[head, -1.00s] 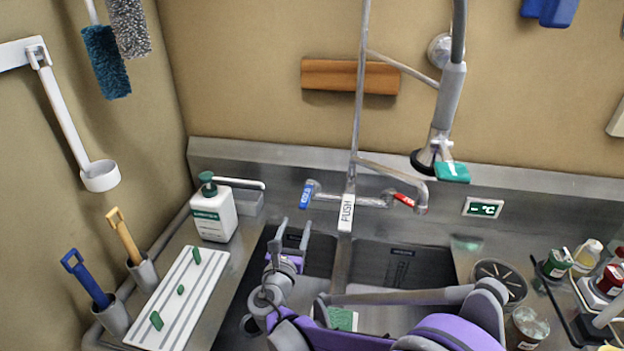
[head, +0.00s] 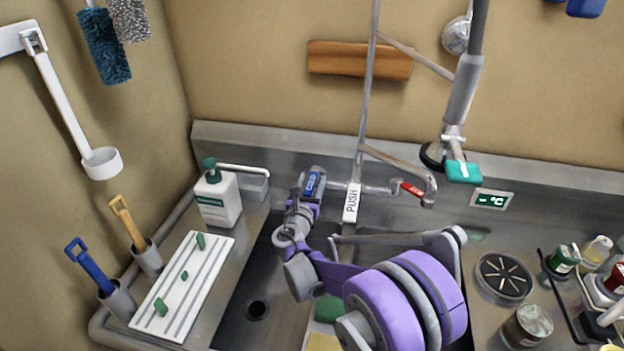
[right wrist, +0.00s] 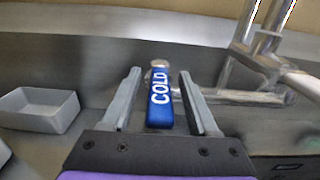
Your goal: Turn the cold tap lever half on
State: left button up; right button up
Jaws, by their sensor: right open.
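The cold tap lever (head: 313,183) is blue with white "COLD" lettering and sits at the left end of the tap body on the back wall of the sink. In the right wrist view the lever (right wrist: 159,100) points toward the camera, between the two grey fingers of my right gripper (right wrist: 161,98). A gap shows on each side of it. My right gripper (head: 312,186) is open around the lever in the head view, and its fingers partly cover it there. The red hot lever (head: 412,189) is at the right end of the tap. My left gripper is not in view.
A white "PUSH" tag (head: 352,203) and the riser pipe stand just right of the cold lever. A spray head (head: 452,150) hangs to the right.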

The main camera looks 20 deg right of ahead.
jog(key=shift+w+d, duration=0.2)
jog(key=shift+w, duration=0.05)
grip_shut()
dwell(1.4)
